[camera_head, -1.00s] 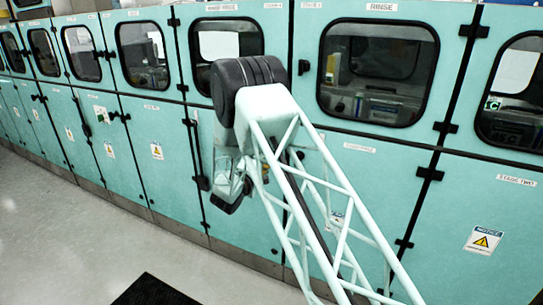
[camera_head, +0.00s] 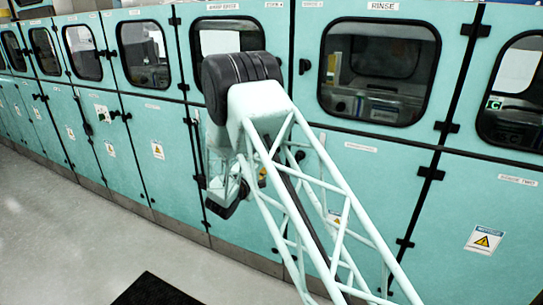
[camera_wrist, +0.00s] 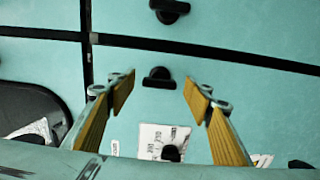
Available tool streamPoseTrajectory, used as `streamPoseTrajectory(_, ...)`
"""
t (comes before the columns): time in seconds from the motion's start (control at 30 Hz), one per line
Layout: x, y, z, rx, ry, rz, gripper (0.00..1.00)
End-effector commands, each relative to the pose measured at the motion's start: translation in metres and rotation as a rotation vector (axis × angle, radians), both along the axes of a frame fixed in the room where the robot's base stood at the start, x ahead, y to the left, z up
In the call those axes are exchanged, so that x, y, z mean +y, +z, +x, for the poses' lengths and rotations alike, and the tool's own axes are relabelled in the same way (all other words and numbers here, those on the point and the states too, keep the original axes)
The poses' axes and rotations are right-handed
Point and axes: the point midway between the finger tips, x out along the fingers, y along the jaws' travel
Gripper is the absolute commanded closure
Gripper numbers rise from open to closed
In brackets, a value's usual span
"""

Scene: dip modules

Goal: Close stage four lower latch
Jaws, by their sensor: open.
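In the wrist view my gripper (camera_wrist: 160,93) is open and empty, its two yellow-padded fingers spread apart. A small black latch (camera_wrist: 158,77) on a teal panel shows between the fingertips, just below a dark horizontal seam. Its knob looks crosswise in the picture. A second black latch (camera_wrist: 170,9) is above the seam at the top edge. Neither fingertip appears to touch the lower latch; the gap in depth is hard to judge. No stage name is readable there.
A row of teal cabinets (camera_head: 262,236) with dark windows and lower doors runs across the head view. A white label (camera_wrist: 155,138) with a black knob over it shows below the latch. Grey floor (camera_head: 60,230) and a black mat (camera_head: 155,290) lie in front.

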Motion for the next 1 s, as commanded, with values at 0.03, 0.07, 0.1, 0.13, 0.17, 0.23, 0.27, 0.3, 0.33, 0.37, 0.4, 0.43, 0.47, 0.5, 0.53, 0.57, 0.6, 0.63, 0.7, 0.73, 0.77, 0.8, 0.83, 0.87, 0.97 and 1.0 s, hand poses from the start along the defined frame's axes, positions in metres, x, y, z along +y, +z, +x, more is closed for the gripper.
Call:
streamPoseTrajectory(0.03,0.004,0.0,-0.007,0.001,0.002,0.0,0.53)
streamPoseTrajectory(0.07,0.006,0.0,-0.011,0.0,0.002,0.0,0.53)
streamPoseTrajectory(0.1,0.008,0.001,-0.016,0.0,0.002,-0.001,0.53)
streamPoseTrajectory(0.13,0.01,0.001,-0.021,0.0,0.002,-0.001,0.53)
streamPoseTrajectory(0.17,0.011,0.001,-0.025,0.001,0.002,-0.002,0.53)
streamPoseTrajectory(0.23,0.015,0.0,-0.034,0.0,0.002,-0.001,0.53)
streamPoseTrajectory(0.27,0.017,0.0,-0.039,0.001,0.002,-0.001,0.53)
streamPoseTrajectory(0.3,0.019,0.0,-0.044,0.001,0.002,-0.001,0.53)
streamPoseTrajectory(0.33,0.02,0.0,-0.048,0.0,0.001,-0.001,0.53)
streamPoseTrajectory(0.37,0.022,0.0,-0.052,0.0,0.001,-0.001,0.53)
streamPoseTrajectory(0.4,0.024,0.0,-0.057,0.0,0.002,-0.001,0.53)
streamPoseTrajectory(0.43,0.025,0.0,-0.06,0.001,0.002,-0.002,0.53)
streamPoseTrajectory(0.47,0.027,0.0,-0.063,0.001,0.002,-0.002,0.53)
streamPoseTrajectory(0.5,0.028,0.0,-0.067,0.001,0.002,-0.001,0.53)
streamPoseTrajectory(0.53,0.029,0.0,-0.07,0.001,0.001,-0.001,0.53)
streamPoseTrajectory(0.57,0.03,0.0,-0.072,0.001,0.001,-0.001,0.53)
streamPoseTrajectory(0.6,0.031,0.0,-0.075,0.0,0.0,0.0,0.53)
streamPoseTrajectory(0.63,0.031,0.0,-0.077,0.0,0.0,0.0,0.53)
streamPoseTrajectory(0.7,0.032,0.0,-0.08,0.0,0.0,0.0,0.53)
streamPoseTrajectory(0.73,0.033,0.0,-0.081,0.0,0.0,0.0,0.53)
streamPoseTrajectory(0.77,0.033,0.0,-0.082,0.0,0.0,0.0,0.53)
streamPoseTrajectory(0.8,0.033,0.0,-0.083,-0.001,0.0,0.0,0.53)
streamPoseTrajectory(0.83,0.034,0.0,-0.083,-0.001,0.0,0.0,0.53)
streamPoseTrajectory(0.87,0.034,0.0,-0.084,-0.001,0.0,0.0,0.53)
streamPoseTrajectory(0.97,0.034,0.0,-0.084,-0.001,0.0,0.0,0.53)
streamPoseTrajectory(1.0,0.034,0.0,-0.084,-0.001,0.0,0.0,0.53)
